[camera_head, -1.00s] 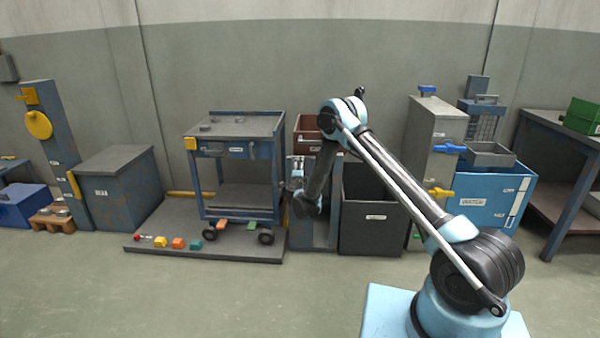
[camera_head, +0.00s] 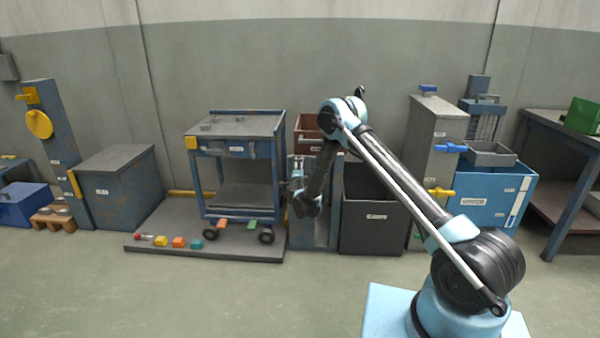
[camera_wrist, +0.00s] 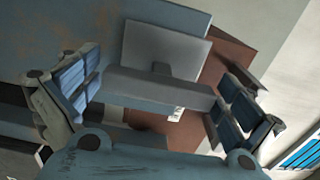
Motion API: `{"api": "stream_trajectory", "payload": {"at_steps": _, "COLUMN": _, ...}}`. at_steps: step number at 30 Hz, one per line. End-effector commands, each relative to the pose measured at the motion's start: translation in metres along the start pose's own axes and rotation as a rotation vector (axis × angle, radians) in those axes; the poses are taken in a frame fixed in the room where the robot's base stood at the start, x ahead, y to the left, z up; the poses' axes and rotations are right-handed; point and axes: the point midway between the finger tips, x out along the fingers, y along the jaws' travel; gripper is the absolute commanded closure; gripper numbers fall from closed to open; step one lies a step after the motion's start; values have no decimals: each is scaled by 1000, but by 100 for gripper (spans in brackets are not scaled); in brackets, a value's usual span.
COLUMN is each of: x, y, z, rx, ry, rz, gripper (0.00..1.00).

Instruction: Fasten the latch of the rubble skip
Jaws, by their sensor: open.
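My gripper (camera_head: 298,187) is in front of the blue stand left of the dark grey bin; my arm partly hides that area. In the wrist view my gripper (camera_wrist: 155,88) is open, its blue-padded fingers to either side of a grey bar (camera_wrist: 160,90) with a flat grey plate (camera_wrist: 168,48) beside it. I cannot tell whether the fingers touch the bar. A red-brown box (camera_head: 306,134) sits on top of the stand; a red-brown surface (camera_wrist: 180,138) shows behind the bar. Labels are too small to read, so I cannot tell which container is the rubble skip, nor the latch's state.
A dark grey open bin (camera_head: 372,227) stands right of the stand. A blue cart (camera_head: 236,139) stands on a low platform (camera_head: 170,214) to the left, with small coloured blocks in front. A grey cabinet (camera_head: 436,140) stands further right. The floor in front is clear.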

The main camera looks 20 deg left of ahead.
Motion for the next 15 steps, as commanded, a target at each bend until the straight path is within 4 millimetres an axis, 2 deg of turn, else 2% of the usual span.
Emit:
{"api": "stream_trajectory", "payload": {"at_steps": 5, "x": -19, "y": 0, "z": 1, "rx": 0, "ry": -2, "rz": 0, "gripper": 0}}
{"api": "stream_trajectory", "payload": {"at_steps": 15, "x": -83, "y": 1, "z": 0, "rx": 0, "ry": -2, "rz": 1, "gripper": 0}}
